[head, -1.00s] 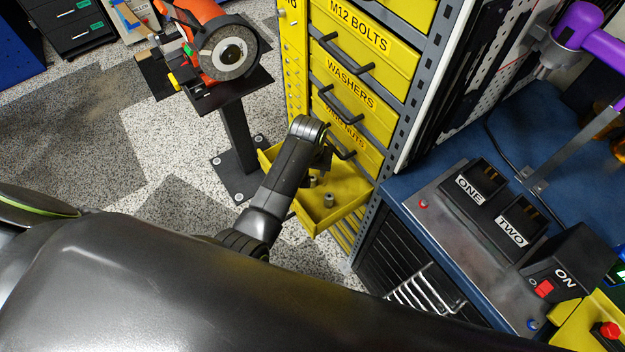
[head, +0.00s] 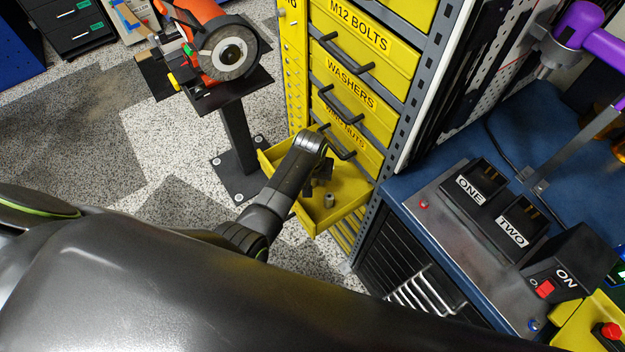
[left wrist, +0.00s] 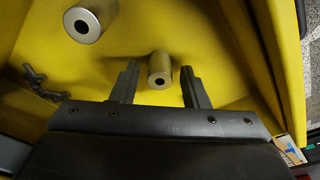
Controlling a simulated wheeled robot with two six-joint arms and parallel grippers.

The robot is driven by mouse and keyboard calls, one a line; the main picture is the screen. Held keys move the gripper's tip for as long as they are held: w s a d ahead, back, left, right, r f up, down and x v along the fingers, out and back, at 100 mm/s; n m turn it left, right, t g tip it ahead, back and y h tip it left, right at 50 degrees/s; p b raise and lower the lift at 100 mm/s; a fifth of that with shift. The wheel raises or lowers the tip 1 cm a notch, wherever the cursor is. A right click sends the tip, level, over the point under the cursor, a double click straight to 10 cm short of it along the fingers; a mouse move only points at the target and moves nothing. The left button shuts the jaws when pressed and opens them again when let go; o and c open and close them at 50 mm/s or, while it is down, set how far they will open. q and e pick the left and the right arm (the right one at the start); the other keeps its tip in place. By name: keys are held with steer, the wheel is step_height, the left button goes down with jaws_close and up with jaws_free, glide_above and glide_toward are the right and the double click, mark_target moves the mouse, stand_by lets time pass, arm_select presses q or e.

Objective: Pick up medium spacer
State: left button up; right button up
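In the left wrist view a grey cylindrical spacer (left wrist: 160,68) with a dark hole lies between the two fingers of my left gripper (left wrist: 160,86). The fingers are open, with a gap on both sides of it. A larger-looking spacer (left wrist: 84,22) lies farther up and left. I cannot tell by sight which is the medium one. In the head view my left gripper (head: 318,182) reaches down into the open yellow drawer (head: 277,158); its fingertips are hard to make out. One grey spacer (head: 329,201) shows beside it in the drawer. My right gripper is not in view.
Closed yellow drawers with black handles, such as the washers drawer (head: 365,105), rise above. A bench grinder (head: 225,55) stands behind, and a blue workbench (head: 415,172) is at the right.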

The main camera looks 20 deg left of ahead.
arm_select(q)
jaws_close()
